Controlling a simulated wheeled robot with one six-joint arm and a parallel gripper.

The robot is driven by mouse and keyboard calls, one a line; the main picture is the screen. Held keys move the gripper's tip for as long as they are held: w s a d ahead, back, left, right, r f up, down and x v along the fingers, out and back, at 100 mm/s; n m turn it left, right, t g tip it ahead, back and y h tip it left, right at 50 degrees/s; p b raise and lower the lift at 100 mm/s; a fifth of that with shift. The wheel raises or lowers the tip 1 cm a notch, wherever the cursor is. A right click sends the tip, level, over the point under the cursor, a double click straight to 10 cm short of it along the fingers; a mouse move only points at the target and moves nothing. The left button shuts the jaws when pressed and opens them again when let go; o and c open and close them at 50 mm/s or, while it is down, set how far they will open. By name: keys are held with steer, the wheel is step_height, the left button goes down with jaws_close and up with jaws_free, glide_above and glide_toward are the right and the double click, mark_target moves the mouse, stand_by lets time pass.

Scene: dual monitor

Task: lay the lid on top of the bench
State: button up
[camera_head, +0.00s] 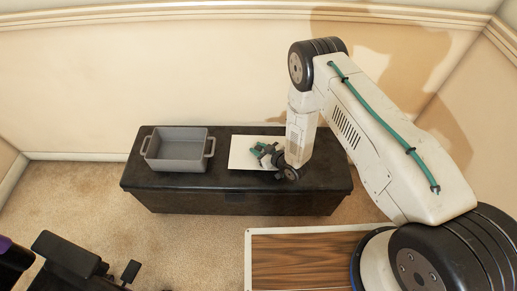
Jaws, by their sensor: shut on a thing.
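The bench (218,181) is a long, dark, chest-like block against the back wall. A flat, white, square panel, which looks like the lid (242,151), is level over the right-middle part of the bench top. The arm and gripper hide the panel's right side and the exact place of the grip. I cannot tell whether the panel touches the bench top or is slightly above it.
A grey open container (178,151) with two side handles stands on the left of the bench. A narrow strip of bare bench top lies between it and the panel. The right end of the bench top is clear. Black objects (72,255) stand at the lower left.

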steer(key=shift+f, duration=0.1)
steer(key=shift+s+f, duration=0.1)
steer(key=shift+f, duration=0.35)
steer(key=o, duration=1)
